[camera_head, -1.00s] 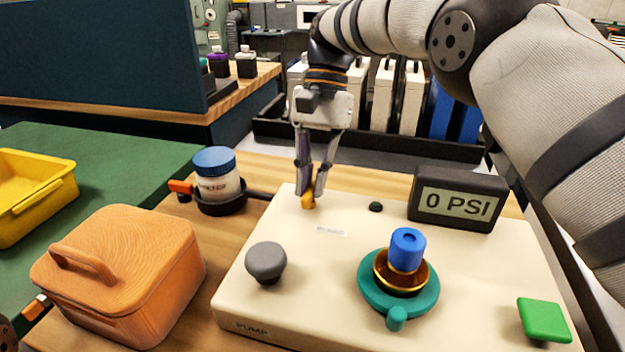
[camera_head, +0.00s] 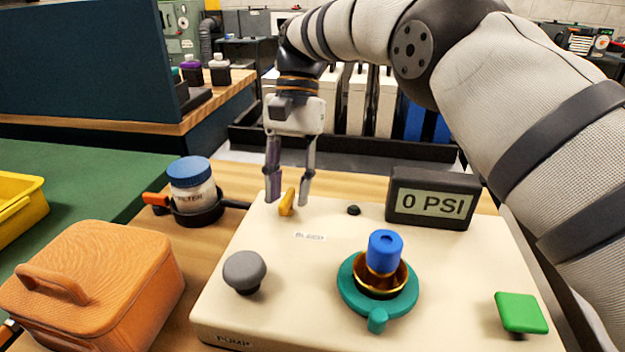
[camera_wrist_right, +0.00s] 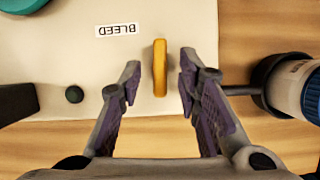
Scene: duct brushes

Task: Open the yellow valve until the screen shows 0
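The yellow valve (camera_head: 287,202) is a small handle at the back left of the cream pump panel (camera_head: 330,275), behind a label reading BLEED. In the right wrist view the valve (camera_wrist_right: 160,67) stands between the two fingers, with a gap on both sides. My right gripper (camera_head: 288,200) is open around the valve and points down; it also shows in the right wrist view (camera_wrist_right: 160,85). The screen (camera_head: 432,203) at the back right of the panel reads 0 PSI. My left gripper is not in view.
The panel also carries a grey knob (camera_head: 244,271), a teal ring with a blue-topped brass fitting (camera_head: 384,252), a small dark knob (camera_head: 353,210) and a green square button (camera_head: 521,313). A blue-lidded jar (camera_head: 192,186) and an orange lidded box (camera_head: 95,290) stand to the left.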

